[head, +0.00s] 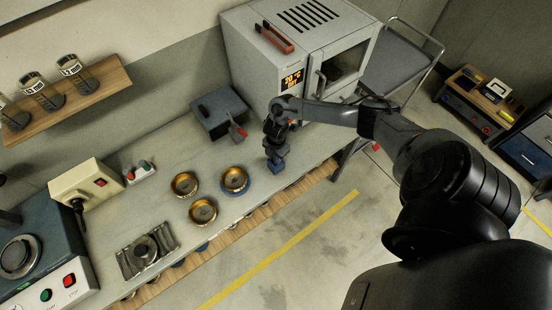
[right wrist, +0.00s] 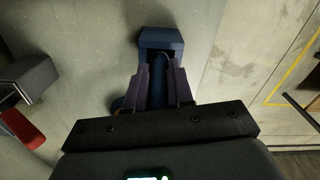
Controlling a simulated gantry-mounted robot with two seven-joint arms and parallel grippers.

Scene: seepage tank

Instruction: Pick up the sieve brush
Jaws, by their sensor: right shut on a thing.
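The sieve brush is a dark blue piece with a blocky end, seen in the right wrist view (right wrist: 161,40) and small in the head view (head: 276,164). My right gripper (right wrist: 160,85) is shut on its narrow blue middle, with one finger on each side. In the head view the right gripper (head: 275,146) points down over the bench near its front edge. Whether the brush touches the bench or hangs just above it I cannot tell. Its bristles are not clear. My left gripper is not in view.
Brass sieve pans (head: 203,212) stand on the bench (head: 150,205) left of the right gripper. A grey oven (head: 300,55) stands at the back. Bare bench lies between pans and box.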

